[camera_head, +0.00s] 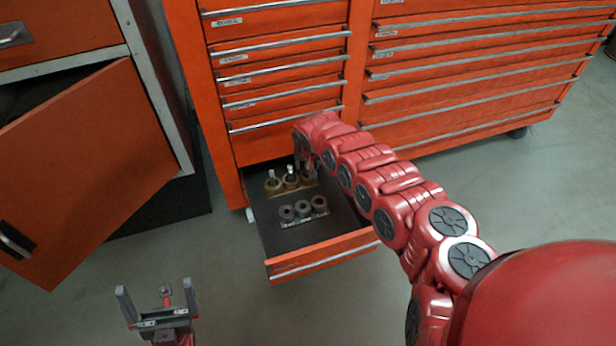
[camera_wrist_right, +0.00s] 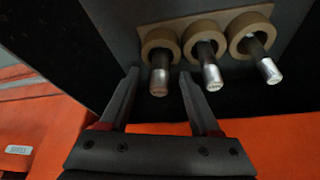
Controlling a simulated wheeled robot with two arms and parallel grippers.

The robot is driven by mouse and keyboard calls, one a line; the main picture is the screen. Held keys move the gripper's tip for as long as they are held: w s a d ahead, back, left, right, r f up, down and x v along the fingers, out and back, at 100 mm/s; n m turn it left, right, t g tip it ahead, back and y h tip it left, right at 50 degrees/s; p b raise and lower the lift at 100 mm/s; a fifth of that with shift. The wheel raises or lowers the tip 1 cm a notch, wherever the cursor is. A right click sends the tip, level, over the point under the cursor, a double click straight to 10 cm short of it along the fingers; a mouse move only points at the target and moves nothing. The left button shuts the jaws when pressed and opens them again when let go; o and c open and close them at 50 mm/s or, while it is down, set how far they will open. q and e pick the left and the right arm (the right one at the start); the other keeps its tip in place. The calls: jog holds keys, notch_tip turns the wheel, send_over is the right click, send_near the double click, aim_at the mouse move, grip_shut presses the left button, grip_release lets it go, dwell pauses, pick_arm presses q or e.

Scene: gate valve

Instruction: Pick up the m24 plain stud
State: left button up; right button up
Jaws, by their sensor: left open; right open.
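Several metal studs stand in brown ring holders on a plate in the open drawer. In the right wrist view they are a left stud (camera_wrist_right: 160,75), a middle stud (camera_wrist_right: 209,68) and a right stud (camera_wrist_right: 265,62). I cannot tell from markings which is the m24 plain stud. My right gripper (camera_wrist_right: 160,84) is open, its fingertips on either side of the left stud's end, apart from it as far as I can see. In the head view my right gripper (camera_head: 305,165) is over the drawer's back right, partly hidden by my arm. My left gripper (camera_head: 156,290) is open and empty, low at the left.
The open drawer (camera_head: 318,262) also holds a row of dark grey rings (camera_head: 303,210) in front of the brown ones. The orange cabinet face (camera_head: 270,148) rises close behind my right gripper. A cabinet door (camera_head: 85,175) stands open at left. Floor in front is clear.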

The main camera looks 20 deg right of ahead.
jog(key=shift+b+x, duration=0.45)
jog(key=shift+x, duration=0.45)
jog(key=shift+w+r, duration=0.1)
grip_shut()
